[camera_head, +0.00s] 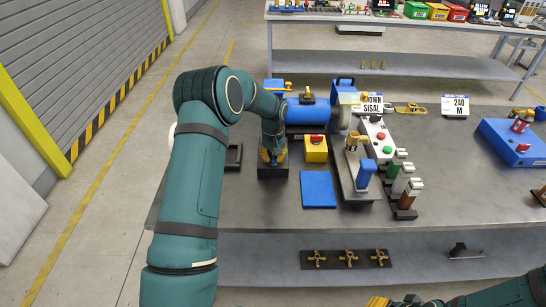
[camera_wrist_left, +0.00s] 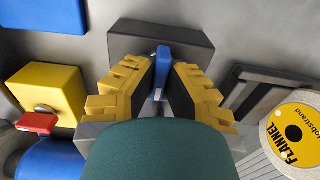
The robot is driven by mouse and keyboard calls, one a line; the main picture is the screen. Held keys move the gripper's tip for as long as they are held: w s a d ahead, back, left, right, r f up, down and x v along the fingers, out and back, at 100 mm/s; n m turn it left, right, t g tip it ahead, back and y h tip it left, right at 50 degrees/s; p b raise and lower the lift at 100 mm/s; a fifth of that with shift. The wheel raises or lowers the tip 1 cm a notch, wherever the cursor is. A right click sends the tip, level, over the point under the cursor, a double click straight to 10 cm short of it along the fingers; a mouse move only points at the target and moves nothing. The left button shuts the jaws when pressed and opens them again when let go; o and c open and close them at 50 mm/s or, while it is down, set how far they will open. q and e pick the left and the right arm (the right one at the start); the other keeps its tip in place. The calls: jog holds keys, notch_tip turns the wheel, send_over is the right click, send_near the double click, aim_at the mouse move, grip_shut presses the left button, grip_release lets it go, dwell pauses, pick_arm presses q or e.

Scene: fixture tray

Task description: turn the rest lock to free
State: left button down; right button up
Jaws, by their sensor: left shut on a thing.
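My left gripper (camera_head: 271,156) reaches down over a dark block (camera_head: 273,171) on the grey bench. In the left wrist view its yellow fingers (camera_wrist_left: 162,82) stand on both sides of a blue lever (camera_wrist_left: 163,58), shut on it. The lever rises from the dark block (camera_wrist_left: 125,38), and I take it for the rest lock. Its lower part and any marks on the block are hidden by the fingers and wrist. My right gripper (camera_head: 405,301) shows only partly at the bottom edge, and its opening cannot be told.
A yellow box with a red button (camera_head: 316,150) and a blue pad (camera_head: 318,189) lie right of the block. A blue buffing machine (camera_head: 308,112) stands behind. A dark slotted holder (camera_head: 234,156) is on the left. A control box (camera_head: 377,136) and a fixture plate stand further right.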

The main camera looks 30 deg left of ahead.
pick_arm(q)
jog(key=shift+f+m, duration=0.1)
jog(key=shift+m, duration=0.3)
jog(key=m+b, duration=0.1)
jog(key=m, duration=1.6)
jog(key=shift+m, duration=0.3)
dwell(0.4)
jog(key=c, duration=1)
grip_release()
